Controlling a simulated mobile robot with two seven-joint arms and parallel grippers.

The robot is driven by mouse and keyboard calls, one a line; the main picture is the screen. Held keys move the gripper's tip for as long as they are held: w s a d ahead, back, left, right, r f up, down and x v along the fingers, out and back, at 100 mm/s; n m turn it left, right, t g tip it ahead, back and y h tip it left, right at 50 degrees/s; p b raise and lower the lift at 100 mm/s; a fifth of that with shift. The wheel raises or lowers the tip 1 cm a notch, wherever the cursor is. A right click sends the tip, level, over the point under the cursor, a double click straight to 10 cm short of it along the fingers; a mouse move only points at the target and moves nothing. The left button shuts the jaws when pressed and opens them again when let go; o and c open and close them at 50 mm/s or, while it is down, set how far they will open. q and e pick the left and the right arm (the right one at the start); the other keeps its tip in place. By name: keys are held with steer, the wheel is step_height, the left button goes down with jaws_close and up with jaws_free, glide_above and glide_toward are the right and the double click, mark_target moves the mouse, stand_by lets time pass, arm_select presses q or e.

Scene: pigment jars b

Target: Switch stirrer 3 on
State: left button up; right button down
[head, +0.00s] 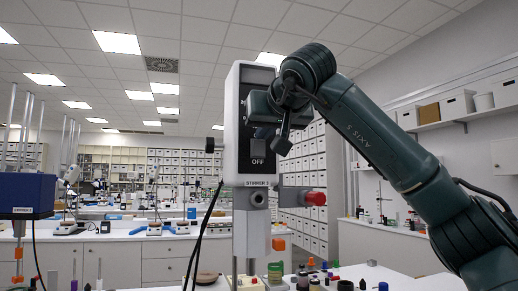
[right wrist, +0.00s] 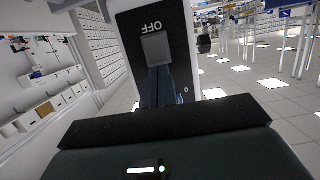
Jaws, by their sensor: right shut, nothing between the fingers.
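The stirrer (head: 235,163) is a tall white unit with a dark front panel, in the middle of the head view. Its label under the panel starts "STIRRER", but I cannot read the number surely. A grey switch (head: 258,152) sits low on the panel, with the word OFF below it. The switch also shows in the right wrist view (right wrist: 155,47), where OFF is upside down. My right gripper (head: 262,133) is shut and empty in front of the panel, its fingertips (right wrist: 159,70) close to the switch. I cannot tell whether they touch it. My left gripper is out of view.
A red knob (head: 316,198) sticks out at the stirrer's lower right. A black cable hangs at its left. Small jars (head: 275,271) stand on the bench below. A blue stirrer-like unit (head: 27,193) stands at far left. White benches and shelves fill the background.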

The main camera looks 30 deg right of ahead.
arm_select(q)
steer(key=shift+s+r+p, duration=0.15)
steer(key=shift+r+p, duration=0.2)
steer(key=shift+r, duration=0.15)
arm_select(e)
steer(key=shift+w+d, duration=0.1)
steer(key=shift+w, duration=0.4)
arm_select(q)
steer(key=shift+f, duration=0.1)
steer(key=b, duration=0.1)
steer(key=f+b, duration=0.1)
steer(key=b, duration=0.1)
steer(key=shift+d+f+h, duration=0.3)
arm_select(e)
steer(key=v, duration=1.7)
steer(key=shift+f, duration=0.4)
